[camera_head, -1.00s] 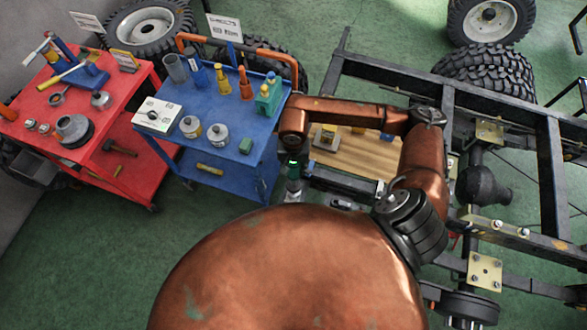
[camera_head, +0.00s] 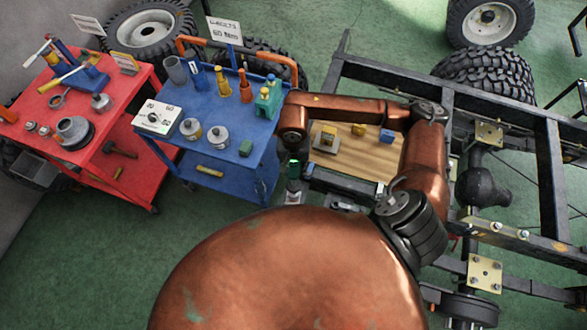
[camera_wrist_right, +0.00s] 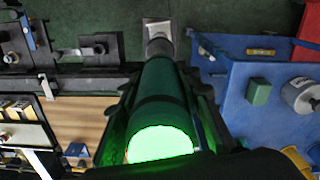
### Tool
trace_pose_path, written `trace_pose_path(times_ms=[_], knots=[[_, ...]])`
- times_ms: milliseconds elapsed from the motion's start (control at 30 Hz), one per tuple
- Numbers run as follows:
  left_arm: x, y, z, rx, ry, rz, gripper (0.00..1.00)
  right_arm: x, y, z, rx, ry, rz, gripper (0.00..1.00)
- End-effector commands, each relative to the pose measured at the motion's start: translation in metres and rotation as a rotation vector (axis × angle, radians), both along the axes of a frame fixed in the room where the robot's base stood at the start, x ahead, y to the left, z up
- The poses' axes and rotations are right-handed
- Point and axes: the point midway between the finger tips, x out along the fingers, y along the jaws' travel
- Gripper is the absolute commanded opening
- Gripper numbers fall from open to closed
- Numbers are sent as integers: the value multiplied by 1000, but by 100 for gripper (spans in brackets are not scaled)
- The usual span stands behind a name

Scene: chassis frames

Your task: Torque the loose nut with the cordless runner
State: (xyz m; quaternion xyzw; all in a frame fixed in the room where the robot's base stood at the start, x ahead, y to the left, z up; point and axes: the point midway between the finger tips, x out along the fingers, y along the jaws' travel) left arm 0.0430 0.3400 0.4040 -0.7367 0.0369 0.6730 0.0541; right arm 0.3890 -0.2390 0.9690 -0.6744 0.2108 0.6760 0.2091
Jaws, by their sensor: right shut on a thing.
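My right gripper (camera_head: 294,172) is shut on the cordless runner, a green cylinder. In the right wrist view the runner (camera_wrist_right: 160,92) lies between the two dark fingers, its grey squared end pointing away and its near end glowing bright green. In the head view it is a small green and grey shape beside the blue cart's right edge, over the floor. Steel plates with bolts and nuts (camera_head: 485,272) sit on the dark chassis frame at right, well away from the runner. I cannot tell which nut is loose. My left gripper is out of view.
The blue cart (camera_head: 225,108) carries a white dial box (camera_head: 158,118), cans and bottles. A sign (camera_head: 225,30) reads U-bolts, 60 Nm. A red cart (camera_head: 125,105) stands left. A wooden board (camera_head: 350,155) with small blocks lies by the chassis rails (camera_head: 545,160). Green floor is open in front.

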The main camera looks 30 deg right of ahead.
Motion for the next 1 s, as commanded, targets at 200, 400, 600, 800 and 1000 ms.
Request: trace_pose_path(times_ms=[200,400,600,800,1000], knots=[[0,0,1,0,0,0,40,1,0,5,1,-2,0,0],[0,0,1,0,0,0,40,1,0,5,1,-2,0,0],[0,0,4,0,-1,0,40,1,0,14,1,-4,1,0],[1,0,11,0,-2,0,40,1,0,34,0,-4,1,0],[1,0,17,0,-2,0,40,1,0,53,1,-3,1,0]])
